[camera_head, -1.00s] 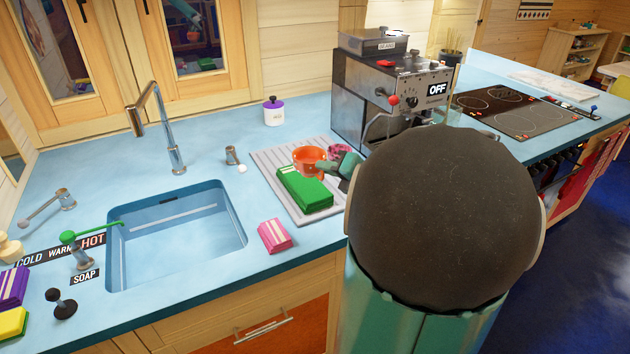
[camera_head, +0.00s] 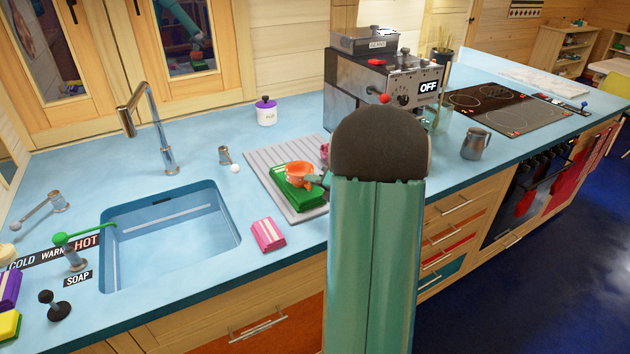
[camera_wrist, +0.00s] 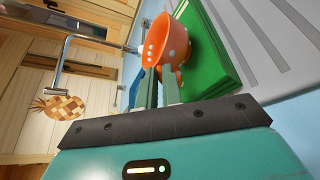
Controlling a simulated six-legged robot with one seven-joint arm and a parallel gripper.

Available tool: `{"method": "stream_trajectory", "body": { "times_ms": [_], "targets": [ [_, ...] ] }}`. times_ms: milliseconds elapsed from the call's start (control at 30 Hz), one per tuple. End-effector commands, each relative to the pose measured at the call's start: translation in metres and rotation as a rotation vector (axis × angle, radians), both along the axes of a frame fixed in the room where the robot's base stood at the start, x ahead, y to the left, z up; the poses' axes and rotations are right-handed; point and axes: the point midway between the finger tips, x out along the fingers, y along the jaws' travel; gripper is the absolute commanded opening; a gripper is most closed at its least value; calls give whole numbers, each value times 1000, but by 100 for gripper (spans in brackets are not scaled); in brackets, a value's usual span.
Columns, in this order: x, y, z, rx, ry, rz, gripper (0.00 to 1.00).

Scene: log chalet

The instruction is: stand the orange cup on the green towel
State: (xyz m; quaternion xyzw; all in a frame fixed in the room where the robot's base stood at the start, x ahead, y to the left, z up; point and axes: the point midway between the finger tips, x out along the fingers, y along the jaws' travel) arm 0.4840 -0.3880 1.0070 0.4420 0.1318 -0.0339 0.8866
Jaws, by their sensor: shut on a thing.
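The orange cup (camera_head: 299,171) shows over the folded green towel (camera_head: 296,197), upright in the head view. Light dots mark the cup (camera_wrist: 172,42) in the wrist view, where the towel (camera_wrist: 222,72) lies right beside and beneath it. I cannot tell whether the cup's base touches the towel. My gripper (camera_head: 317,181) reaches in from the right and is shut on the cup; its fingers (camera_wrist: 160,86) meet the cup's near side in the wrist view. My arm hides part of the counter behind.
The towel lies on a grey ridged drainboard (camera_head: 262,163). A pink item (camera_head: 324,151) is partly hidden behind my arm. A pink striped towel (camera_head: 268,235) and the sink (camera_head: 170,230) are left. The coffee machine (camera_head: 355,85) stands behind; a metal jug (camera_head: 476,144) is right.

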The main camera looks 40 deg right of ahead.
Motion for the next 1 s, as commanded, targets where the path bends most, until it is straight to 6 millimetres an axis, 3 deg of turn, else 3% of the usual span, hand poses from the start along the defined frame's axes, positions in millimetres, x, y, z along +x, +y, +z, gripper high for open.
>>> {"method": "stream_trajectory", "body": {
  "times_ms": [300, 433, 800, 1000],
  "targets": [
    [0, 0, -2, 0, -2, 0, 0],
    [0, 0, -2, -1, -1, 0, 29],
    [-2, 0, 1, -1, -2, -1, 29],
    [-30, -3, 9, -2, -2, -3, 29]
  ]
}}
